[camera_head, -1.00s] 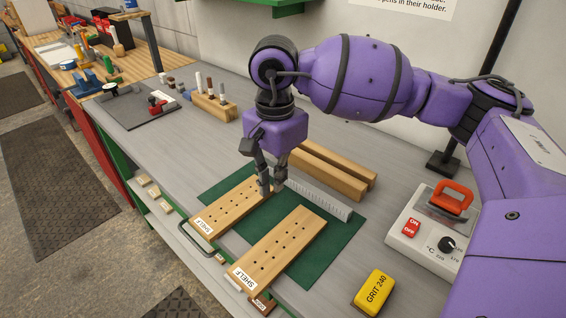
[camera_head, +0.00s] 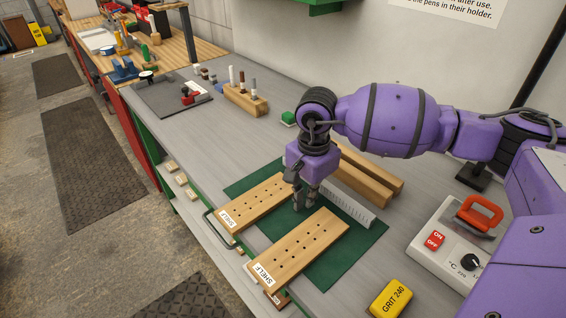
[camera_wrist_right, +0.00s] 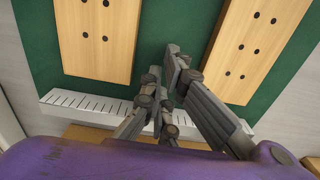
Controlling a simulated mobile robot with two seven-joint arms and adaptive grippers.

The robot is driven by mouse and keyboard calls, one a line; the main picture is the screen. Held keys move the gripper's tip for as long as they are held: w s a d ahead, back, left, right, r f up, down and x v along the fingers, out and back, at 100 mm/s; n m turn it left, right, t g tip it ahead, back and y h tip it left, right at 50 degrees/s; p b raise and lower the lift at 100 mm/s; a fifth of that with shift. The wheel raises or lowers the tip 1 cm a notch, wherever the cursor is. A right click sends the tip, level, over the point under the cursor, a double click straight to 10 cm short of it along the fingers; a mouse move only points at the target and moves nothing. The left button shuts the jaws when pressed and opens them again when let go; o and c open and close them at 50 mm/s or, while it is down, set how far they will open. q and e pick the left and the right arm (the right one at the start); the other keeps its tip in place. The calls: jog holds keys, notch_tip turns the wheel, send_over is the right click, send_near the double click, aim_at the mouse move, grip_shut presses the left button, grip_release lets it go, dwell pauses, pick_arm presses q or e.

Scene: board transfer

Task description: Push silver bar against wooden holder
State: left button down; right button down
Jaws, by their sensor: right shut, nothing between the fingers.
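The silver bar (camera_head: 352,208), a long pale strip with tick marks, lies on the far right side of the green mat (camera_head: 338,268). It runs alongside two wooden rails (camera_head: 378,171), the wood just behind it. The bar (camera_wrist_right: 85,106) also shows in the right wrist view, with a strip of wood (camera_wrist_right: 84,133) below it. My right gripper (camera_head: 304,207) is shut and empty, pointing down over the mat between the two drilled boards. It is on the boards' side of the bar, and its fingers hide the bar's middle in the wrist view. My left gripper is not in view.
Two drilled boards labelled SHELF, one left (camera_head: 258,201) and one right (camera_head: 301,246), flank the gripper closely. A control box (camera_head: 440,241) with an orange-handled item and a yellow GRIT 240 block (camera_head: 391,298) stand right. A pen block (camera_head: 245,101) stands farther back.

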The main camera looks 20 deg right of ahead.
aim_at(328, 184)
jog(key=shift+w+d+f, duration=0.1)
jog(key=shift+w+d, duration=0.05)
jog(key=shift+d, duration=0.45)
jog(key=d, duration=0.1)
jog(key=w+d+b, duration=0.1)
jog(key=d, duration=0.2)
jog(key=shift+w+d+f+b, duration=0.25)
jog(key=shift+w+d+b, duration=0.05)
jog(key=shift+d, duration=0.1)
jog(key=shift+w+d+r, duration=0.1)
jog(key=shift+d, duration=0.2)
jog(key=shift+r, duration=0.1)
jog(key=shift+w, duration=0.1)
